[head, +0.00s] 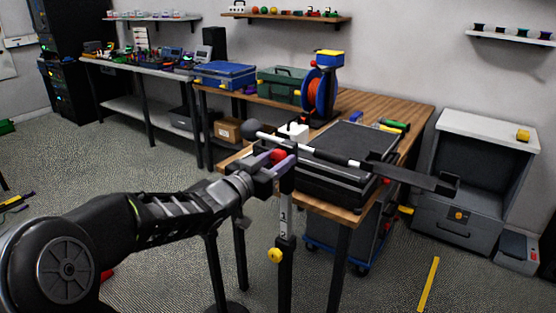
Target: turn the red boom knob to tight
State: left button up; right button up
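The red boom knob (278,155) shows on the clamp at the top of a dark upright stand (285,225). The boom (318,154), a black and white rod, runs from the clamp to the right over the bench. My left gripper (276,164) is at the red knob, its fingers by the knob's near side and partly hiding it. I cannot tell whether the fingers are closed on it. A yellow knob (275,255) sits lower on the stand, below a scale strip with numbers. My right gripper is not in view.
A grey cabinet (480,130) stands right. The front floor is mostly clear.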

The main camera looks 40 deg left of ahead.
pick_arm(q)
grip_shut()
dwell(0.3)
jog(key=m+b, duration=0.2)
jog(key=b, duration=0.1)
jog(key=shift+f+m, duration=0.15)
jog(key=shift+m, duration=0.25)
jog(key=m+b, duration=0.3)
jog(key=shift+m, duration=0.3)
jog(key=m+b, duration=0.3)
jog(key=m, duration=0.3)
jog(key=shift+a+b, duration=0.1)
jog(key=shift+b, duration=0.2)
jog(key=m+b, duration=0.2)
jog(key=m, duration=0.3)
jog(key=shift+r, duration=0.2)
jog(key=shift+m, duration=0.4)
